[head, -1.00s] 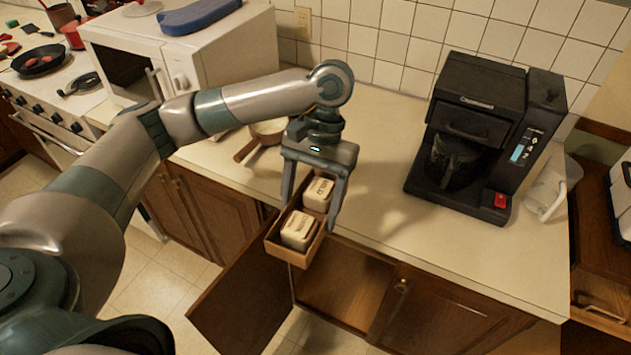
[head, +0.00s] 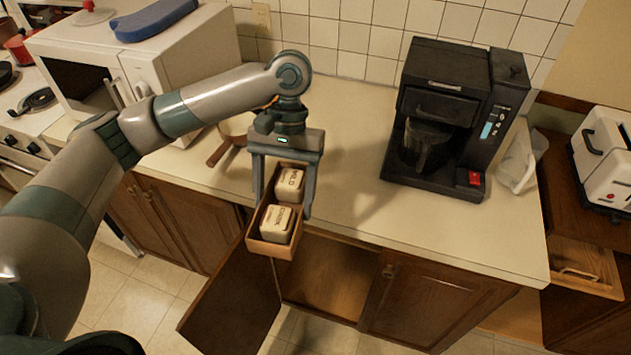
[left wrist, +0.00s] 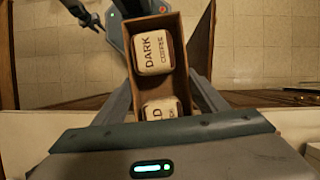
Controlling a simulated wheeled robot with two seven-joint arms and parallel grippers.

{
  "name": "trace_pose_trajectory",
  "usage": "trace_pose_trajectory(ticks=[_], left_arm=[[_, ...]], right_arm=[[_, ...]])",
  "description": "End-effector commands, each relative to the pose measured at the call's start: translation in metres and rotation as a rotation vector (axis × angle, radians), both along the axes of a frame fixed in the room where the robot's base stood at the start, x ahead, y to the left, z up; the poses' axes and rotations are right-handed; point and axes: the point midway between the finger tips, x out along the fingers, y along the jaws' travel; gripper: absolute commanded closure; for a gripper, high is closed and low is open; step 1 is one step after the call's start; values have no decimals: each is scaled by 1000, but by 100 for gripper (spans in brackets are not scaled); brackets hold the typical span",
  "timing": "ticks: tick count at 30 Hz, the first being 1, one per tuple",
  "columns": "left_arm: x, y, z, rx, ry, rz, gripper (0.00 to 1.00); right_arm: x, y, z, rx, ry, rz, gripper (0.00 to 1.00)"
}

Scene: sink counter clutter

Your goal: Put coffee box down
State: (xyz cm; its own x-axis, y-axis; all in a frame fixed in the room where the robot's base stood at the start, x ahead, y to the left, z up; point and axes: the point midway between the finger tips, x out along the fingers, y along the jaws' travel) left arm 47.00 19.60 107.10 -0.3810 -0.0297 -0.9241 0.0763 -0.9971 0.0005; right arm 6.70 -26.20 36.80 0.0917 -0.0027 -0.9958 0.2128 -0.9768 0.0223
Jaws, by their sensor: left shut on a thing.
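The coffee box (head: 270,249) is a narrow, open-topped tan box holding two cream containers. The front container (head: 278,222) reads "DARK" in the left wrist view (left wrist: 154,52); the other (head: 290,184) stands behind it. My left gripper (head: 282,212) reaches down over the box with one finger along each long side, shut on it. The box looks level and juts out past the counter's front edge, above an open cabinet. I cannot tell whether its underside touches the counter. My right gripper (left wrist: 92,20) shows small at the top left of the left wrist view, its fingers apart, away from the box.
The counter (head: 345,165) has bare room right of the box, up to a black coffee maker (head: 440,120). A pan (head: 222,150) lies behind-left, beside the white microwave (head: 180,60). The cabinet door (head: 232,310) stands open below. A toaster (head: 605,155) stands far right.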

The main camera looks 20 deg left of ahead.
Motion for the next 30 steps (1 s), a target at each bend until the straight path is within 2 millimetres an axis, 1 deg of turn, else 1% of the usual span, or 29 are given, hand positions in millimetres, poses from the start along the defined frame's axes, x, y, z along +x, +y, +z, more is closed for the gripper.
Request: trace_pose_trajectory(ticks=[5, 8, 11, 15, 18, 21, 25, 27, 30], left_arm=[[28, -18, -3, -3, 1, 161, 56], [51, -32, -4, -3, 3, 304, 56], [78, -49, -3, -5, 4, 483, 56], [120, -73, -2, -5, 4, 763, 56], [148, -88, -2, -6, 4, 962, 56], [171, -101, -1, -6, 4, 1138, 56], [193, -112, -1, -4, 3, 1312, 56], [201, -116, -1, -3, 4, 1378, 56], [208, -119, -1, -2, 3, 1436, 56]], right_arm=[[0, 2, -6, 2, 0, 0, 69], [0, 4, -10, 4, 0, -1, 69], [0, 8, -15, 7, 1, 0, 69], [0, 11, -22, 11, 0, -1, 69], [0, 12, -27, 11, 0, 0, 69], [0, 11, -30, 11, 0, 0, 69], [0, 9, -34, 9, 0, 1, 69], [0, 8, -35, 8, 0, 1, 69], [0, 6, -36, 6, 0, 2, 69]])
